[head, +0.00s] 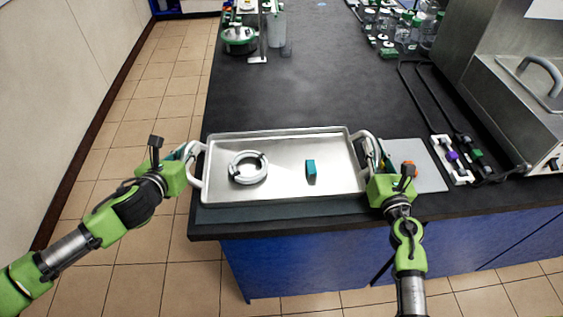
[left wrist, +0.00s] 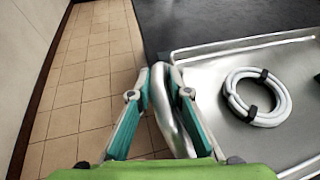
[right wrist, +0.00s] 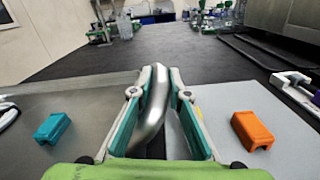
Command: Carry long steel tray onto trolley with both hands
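The long steel tray (head: 285,147) is at the front left corner of the dark bench, level. It carries a white coiled tube (head: 248,168) and a small teal block (head: 311,170). I cannot tell whether it rests on the bench or is slightly raised. My left gripper (head: 184,160) is shut on the tray's left handle, which shows between the fingers in the left wrist view (left wrist: 160,100). My right gripper (head: 376,163) is shut on the right handle, seen in the right wrist view (right wrist: 153,105). No trolley is in view.
A grey mat (head: 430,172) with an orange block (right wrist: 252,130) lies right of the tray. A white rack (head: 450,160) and a steel machine (head: 520,90) stand further right. Glassware (head: 405,30) is at the back. Tiled floor (head: 165,90) is clear on the left.

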